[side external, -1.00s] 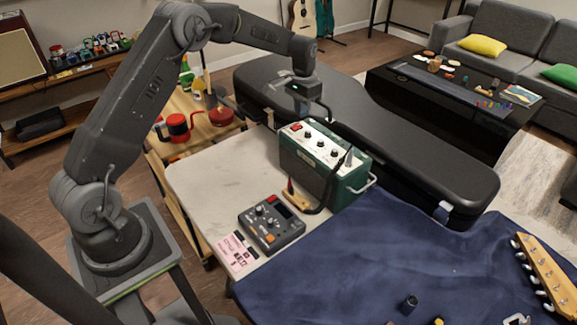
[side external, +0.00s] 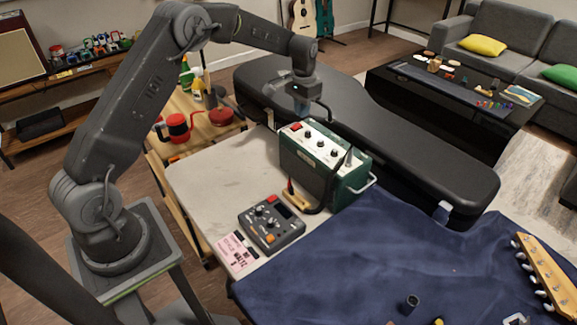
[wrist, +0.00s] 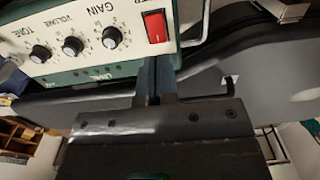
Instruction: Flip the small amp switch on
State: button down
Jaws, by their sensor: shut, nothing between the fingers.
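The small green amp (side external: 318,168) stands on the pale worktop, with a white control panel facing up. Its red rocker switch (side external: 296,127) is at the panel's left end, beside a row of black knobs. In the wrist view the red switch (wrist: 156,27) is at the top centre, close beyond the fingertips. My gripper (side external: 300,112) is shut and empty, pointing down just above and behind the switch end of the amp. In the wrist view the shut fingers (wrist: 155,68) reach toward the switch, seemingly slightly apart from it. Whether they touch the panel edge is unclear.
A black guitar case (side external: 420,150) lies behind the amp. A grey pedal box (side external: 271,222) and a small wooden-based tool (side external: 297,197) are in front of it. A dark blue cloth (side external: 400,255) covers the right side. The worktop's left part (side external: 205,172) is clear.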

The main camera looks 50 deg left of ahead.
jog(key=shift+f, duration=1.4)
dwell(0.9)
jog(key=shift+r, duration=3.55)
jog(key=shift+r, duration=0.1)
notch_tip(320, 180, up, 8)
jog(key=t, duration=0.1)
send_over(302, 126)
jog(key=s+d, duration=0.4)
jog(key=s, duration=0.1)
jog(key=s+d+r+t, duration=0.2)
jog(key=s+d+r, duration=0.2)
jog(key=s+r, duration=0.3)
jog(key=s+d+f+t, duration=0.1)
jog(key=s+d, duration=0.1)
jog(key=s, duration=0.8)
jog(key=s+d+f+t, duration=0.1)
jog(key=s+d, duration=0.2)
jog(key=s, duration=0.8)
jog(key=shift+s+d+f+t, duration=0.25)
jog(key=shift+d+t, duration=0.05)
